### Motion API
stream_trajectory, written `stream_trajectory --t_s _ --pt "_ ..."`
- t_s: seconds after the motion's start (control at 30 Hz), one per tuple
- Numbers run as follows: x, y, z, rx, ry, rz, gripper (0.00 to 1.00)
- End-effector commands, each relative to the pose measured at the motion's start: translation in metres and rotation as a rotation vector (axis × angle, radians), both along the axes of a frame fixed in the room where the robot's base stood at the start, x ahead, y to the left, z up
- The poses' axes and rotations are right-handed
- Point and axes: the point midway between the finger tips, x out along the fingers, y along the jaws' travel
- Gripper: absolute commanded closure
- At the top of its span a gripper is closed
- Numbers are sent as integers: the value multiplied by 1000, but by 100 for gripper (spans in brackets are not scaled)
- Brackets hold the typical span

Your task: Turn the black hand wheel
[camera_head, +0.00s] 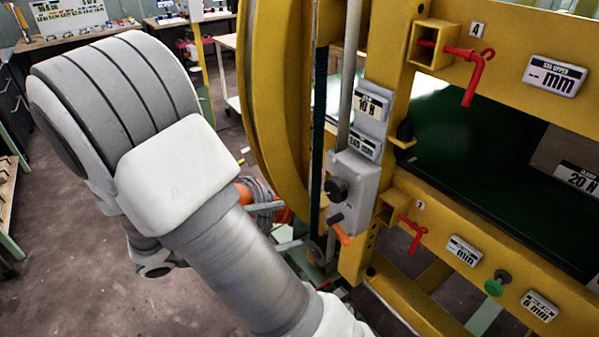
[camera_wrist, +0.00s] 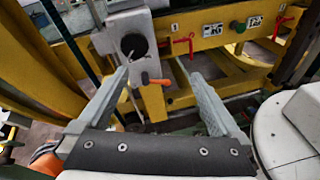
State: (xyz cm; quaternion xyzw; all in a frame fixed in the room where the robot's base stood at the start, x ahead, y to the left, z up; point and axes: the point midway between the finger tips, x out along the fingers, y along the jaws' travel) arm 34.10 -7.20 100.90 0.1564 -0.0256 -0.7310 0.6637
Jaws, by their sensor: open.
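The black hand wheel (camera_head: 337,189) is a small round black knob on the front of a grey control box (camera_head: 358,178) fixed to the yellow machine frame. In the wrist view the black hand wheel (camera_wrist: 133,45) shows near the top, beyond the fingertips and closer to the left finger. My gripper (camera_wrist: 150,67) is open, with nothing between its fingers. In the head view my gripper (camera_head: 293,223) is left of the box and lower than the wheel, partly hidden by my arm. I see no contact with the wheel.
An orange-handled lever (camera_head: 340,230) sticks out just below the wheel and shows between my fingers in the wrist view (camera_wrist: 155,79). Red clamp handles (camera_head: 472,70) and yellow beams (camera_head: 497,243) stand to the right. A large yellow ring (camera_head: 265,110) rises behind my arm.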

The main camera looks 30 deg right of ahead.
Motion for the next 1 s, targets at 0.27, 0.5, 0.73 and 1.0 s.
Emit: stream_trajectory --t_s 0.27,0.5,0.73,1.0 --pt "27 13 -16 -184 106 150 0" --pt "30 -7 -17 -201 115 159 0" --pt "33 -55 -17 -198 113 156 0" --pt "37 -114 -17 -198 112 155 0"
